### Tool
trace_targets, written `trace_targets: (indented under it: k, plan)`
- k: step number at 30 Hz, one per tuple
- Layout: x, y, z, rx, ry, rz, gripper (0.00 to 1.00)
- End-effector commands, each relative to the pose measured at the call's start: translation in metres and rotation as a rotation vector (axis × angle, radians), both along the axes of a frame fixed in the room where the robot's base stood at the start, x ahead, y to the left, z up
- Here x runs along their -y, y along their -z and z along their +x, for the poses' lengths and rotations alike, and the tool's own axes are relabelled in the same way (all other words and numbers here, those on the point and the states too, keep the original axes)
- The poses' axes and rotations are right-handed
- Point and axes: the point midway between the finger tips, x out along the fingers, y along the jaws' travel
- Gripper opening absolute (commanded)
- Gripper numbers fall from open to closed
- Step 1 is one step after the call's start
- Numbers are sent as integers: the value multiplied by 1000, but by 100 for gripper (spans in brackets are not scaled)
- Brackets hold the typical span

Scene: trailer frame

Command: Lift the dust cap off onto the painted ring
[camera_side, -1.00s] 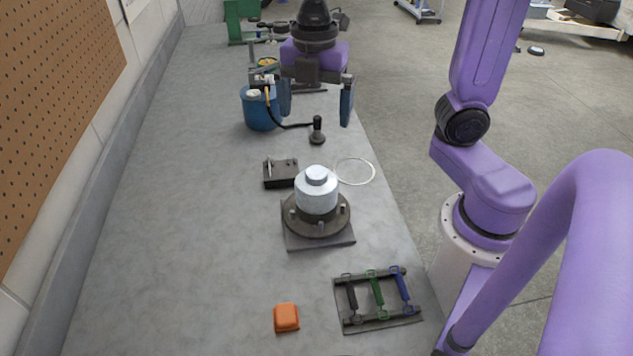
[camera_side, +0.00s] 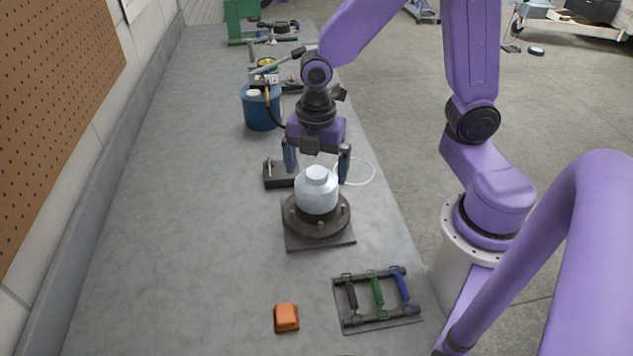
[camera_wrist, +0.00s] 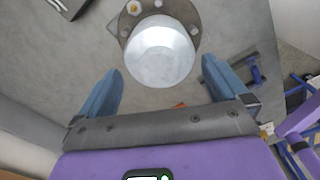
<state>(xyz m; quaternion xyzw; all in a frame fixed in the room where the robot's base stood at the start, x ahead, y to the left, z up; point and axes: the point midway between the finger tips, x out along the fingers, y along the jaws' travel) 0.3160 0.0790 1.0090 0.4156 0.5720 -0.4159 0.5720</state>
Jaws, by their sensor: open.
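The dust cap (camera_side: 316,192) is a light grey-white cylinder with a small raised top, seated upright on a dark round flange with studs (camera_side: 330,226). My gripper (camera_side: 317,172) is open, its two blue fingers apart above and slightly behind the cap in the side view. In the wrist view the cap (camera_wrist: 159,52) lies just ahead of the open fingers (camera_wrist: 168,98), roughly centred between them. I see no contact. The painted ring (camera_side: 368,178) is a thin white circle on the bench behind and right of the cap, partly hidden by the right finger.
A small dark block (camera_side: 277,178) lies left of the gripper. A blue can (camera_side: 258,110) stands farther back. An orange block (camera_side: 286,318) and a rack with black, green and blue handled parts (camera_side: 376,300) sit in front. The bench's left side is clear.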

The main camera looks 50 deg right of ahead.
Motion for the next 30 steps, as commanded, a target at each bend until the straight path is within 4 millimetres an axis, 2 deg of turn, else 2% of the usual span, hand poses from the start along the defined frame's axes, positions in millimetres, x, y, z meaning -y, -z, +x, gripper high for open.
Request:
trace_targets:
  k: [6,15,17,18,19,30]
  plan:
    - [0,20,0,-2,0,-2,100]
    - [0,22,0,1,1,0,100]
    - [0,22,0,1,0,0,80]
    - [0,22,0,1,0,0,67]
    - [0,22,0,0,0,0,64]
    - [0,20,0,1,0,0,63]
